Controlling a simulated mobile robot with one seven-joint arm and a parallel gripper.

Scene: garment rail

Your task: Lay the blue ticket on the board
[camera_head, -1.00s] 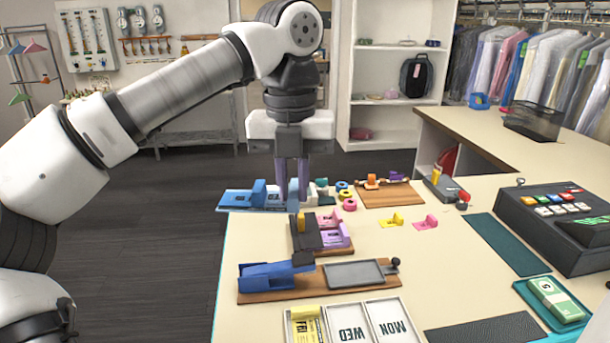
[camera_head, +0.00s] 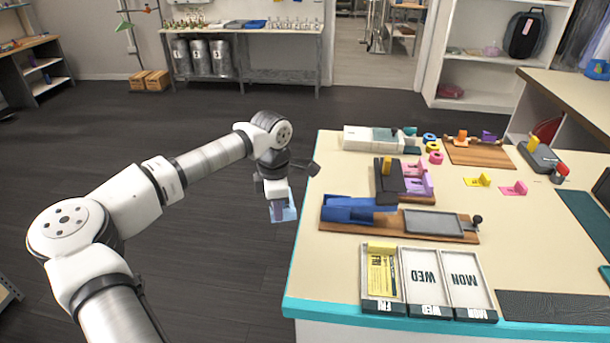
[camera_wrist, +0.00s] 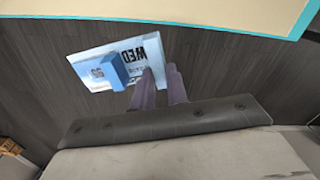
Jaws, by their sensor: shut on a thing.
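The blue ticket (camera_head: 288,206) is a flat light-blue card with a raised blue tab. My gripper (camera_head: 279,212) is shut on it and holds it over the dark floor, left of the counter. In the wrist view the ticket (camera_wrist: 92,72) shows printed "WED" and lies beyond the purple fingers (camera_wrist: 160,78), which partly cover it. The board (camera_head: 427,295) lies at the counter's front edge, with compartments marked FRI, WED and MON. A yellow ticket (camera_head: 381,275) lies in the FRI compartment; the WED and MON compartments are empty.
A wooden base with a blue holder (camera_head: 350,210) and grey plate (camera_head: 433,222) lies behind the board. A dark block (camera_head: 390,182) with pink and purple pieces and a white box (camera_head: 370,139) stand farther back. The teal counter edge (camera_head: 300,250) lies right of my gripper.

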